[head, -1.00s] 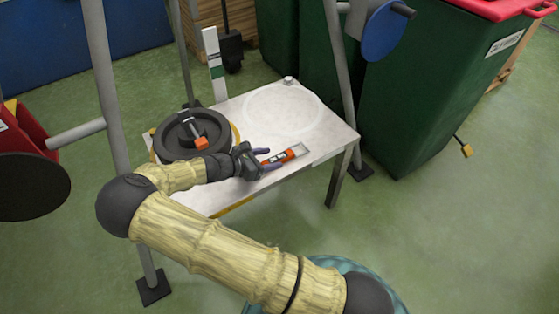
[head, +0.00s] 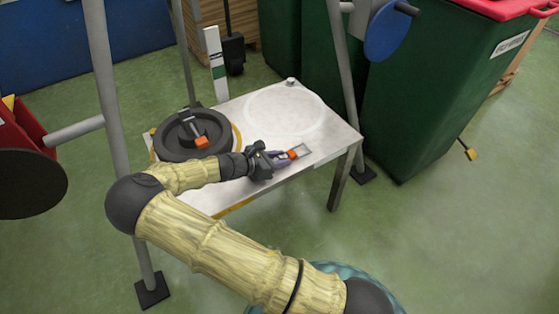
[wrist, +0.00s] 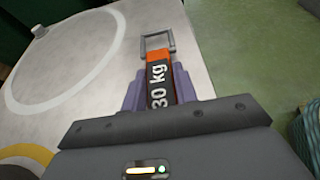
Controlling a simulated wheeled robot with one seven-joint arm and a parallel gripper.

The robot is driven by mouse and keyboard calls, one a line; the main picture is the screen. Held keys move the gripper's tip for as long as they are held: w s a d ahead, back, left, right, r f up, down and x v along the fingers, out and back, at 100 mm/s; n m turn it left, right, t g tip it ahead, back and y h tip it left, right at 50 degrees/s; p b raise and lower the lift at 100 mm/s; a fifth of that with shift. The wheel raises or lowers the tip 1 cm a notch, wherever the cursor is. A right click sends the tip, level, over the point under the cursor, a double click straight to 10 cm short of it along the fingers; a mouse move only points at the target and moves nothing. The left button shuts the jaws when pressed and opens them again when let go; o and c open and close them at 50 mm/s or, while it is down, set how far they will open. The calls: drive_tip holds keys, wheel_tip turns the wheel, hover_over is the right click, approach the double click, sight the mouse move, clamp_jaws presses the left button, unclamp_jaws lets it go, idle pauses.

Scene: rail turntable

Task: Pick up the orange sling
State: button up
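The orange sling (head: 292,154) lies on the white table top, with a dark label reading "30 kg" and a metal buckle at its far end. In the wrist view the sling (wrist: 158,75) runs between the two purple fingers of my gripper (wrist: 161,88), label facing up. In the head view my gripper (head: 281,157) is low over the table, with its fingers around the sling's near part. I see no clear gap between fingers and sling, but cannot tell whether they are pressed on it. The sling's near end is hidden by the gripper.
The table (head: 240,108) holds a black wheel-like disc (head: 177,150) with another orange-tipped part on it. A faint ring (head: 288,108) marks the clear far side, near a small knob (head: 290,81). Grey posts (head: 345,70) and green bins (head: 425,90) stand close by.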

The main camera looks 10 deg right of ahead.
sight(279, 158)
clamp_jaws()
wheel_tip(279, 158, up, 10)
drive_tip(key=p, duration=0.4)
drive_tip(key=shift+a, duration=0.1)
idle(0.3)
